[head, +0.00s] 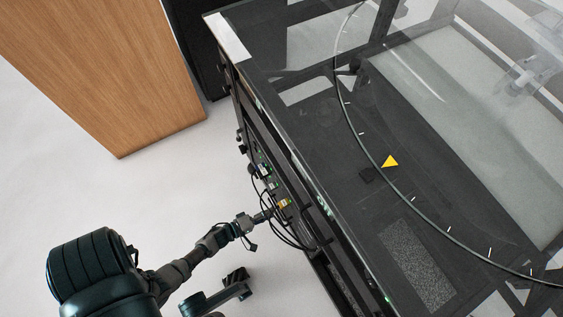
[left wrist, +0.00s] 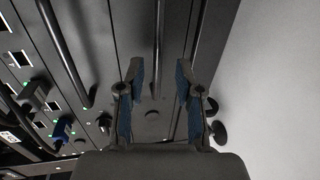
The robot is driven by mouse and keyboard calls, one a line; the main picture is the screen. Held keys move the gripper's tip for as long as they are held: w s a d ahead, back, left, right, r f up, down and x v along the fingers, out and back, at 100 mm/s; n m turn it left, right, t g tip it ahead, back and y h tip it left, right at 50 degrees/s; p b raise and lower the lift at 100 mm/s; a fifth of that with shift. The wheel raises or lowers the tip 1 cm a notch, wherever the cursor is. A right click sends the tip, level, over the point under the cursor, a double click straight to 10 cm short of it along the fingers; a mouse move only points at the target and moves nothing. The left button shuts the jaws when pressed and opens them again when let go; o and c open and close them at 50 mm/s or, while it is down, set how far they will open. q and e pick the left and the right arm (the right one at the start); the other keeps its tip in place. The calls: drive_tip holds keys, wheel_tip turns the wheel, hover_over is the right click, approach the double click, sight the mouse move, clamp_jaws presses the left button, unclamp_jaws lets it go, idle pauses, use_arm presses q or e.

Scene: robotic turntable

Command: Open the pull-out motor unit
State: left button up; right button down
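The pull-out motor unit's dark front appears to be on the left side of the cabinet (head: 318,185), with cables and small lit connectors. I cannot pick out its exact edges. My left gripper (head: 262,216) is at this side face in the head view. In the left wrist view, my left gripper (left wrist: 159,78) is open, with blue-lined fingers apart. A dark vertical bar handle (left wrist: 158,45) runs between the fingertips, with gaps visible on both sides. Another bar handle (left wrist: 66,50) stands to the left. My right gripper is not in view.
Cables and connectors (left wrist: 60,130) crowd the left of the wrist view. A glass-topped turntable (head: 430,200) with a curved rail and yellow triangle covers the cabinet top. A wooden block (head: 110,70) stands at upper left; pale floor between is clear.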

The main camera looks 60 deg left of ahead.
use_arm(q)
drive_tip(key=shift+b+x, duration=0.4)
drive_tip(key=shift+x, duration=1.2)
clamp_jaws()
